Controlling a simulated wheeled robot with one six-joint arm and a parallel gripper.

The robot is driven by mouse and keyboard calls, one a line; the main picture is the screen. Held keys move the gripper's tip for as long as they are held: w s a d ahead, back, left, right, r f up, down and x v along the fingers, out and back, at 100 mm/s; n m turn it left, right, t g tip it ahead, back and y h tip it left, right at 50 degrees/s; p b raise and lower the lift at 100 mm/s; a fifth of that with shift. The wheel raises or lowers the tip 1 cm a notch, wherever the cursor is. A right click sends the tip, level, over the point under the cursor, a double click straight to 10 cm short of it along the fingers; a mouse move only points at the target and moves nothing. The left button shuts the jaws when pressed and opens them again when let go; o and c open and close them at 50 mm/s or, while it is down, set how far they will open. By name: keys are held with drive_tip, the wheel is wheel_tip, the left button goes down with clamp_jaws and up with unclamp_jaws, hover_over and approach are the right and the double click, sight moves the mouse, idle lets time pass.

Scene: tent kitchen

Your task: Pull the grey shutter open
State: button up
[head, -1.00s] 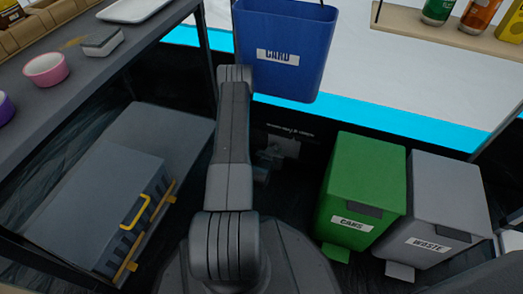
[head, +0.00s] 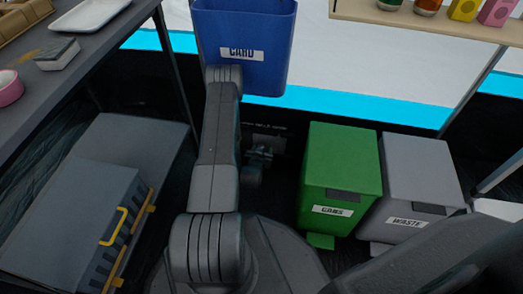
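I cannot make out a grey shutter for certain in the head view. A grey box (head: 75,215) with a yellow handle (head: 113,227) and yellow clasps stands low at the left, and I cannot tell whether any of its faces is a shutter. My arm rises up the middle of the view and bends over near the blue bin. The end of my arm, with my gripper (head: 259,156), shows small and dark behind the upper link. It is apart from the grey box. Its fingers are too dark and partly hidden to tell open from shut.
A blue CARD bin (head: 243,35) is beyond my arm. A green CANS bin (head: 340,165) and a grey WASTE bin (head: 420,175) stand at the right. A dark counter (head: 90,60) holds a white tray (head: 88,14) and a pink bowl (head: 8,88). A shelf (head: 440,22) crosses the upper right.

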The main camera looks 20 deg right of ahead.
drive_tip(key=p+v, duration=0.4)
drive_tip(key=v, duration=1)
drive_tip(key=shift+p, duration=0.35)
drive_tip(key=shift+w, duration=0.1)
drive_tip(key=b+x, duration=0.4)
drive_tip(key=x, duration=0.9)
drive_tip(key=shift+w+a+f+b, duration=0.2)
drive_tip(key=shift+w+b, duration=0.15)
drive_tip(key=shift+w, duration=0.2)
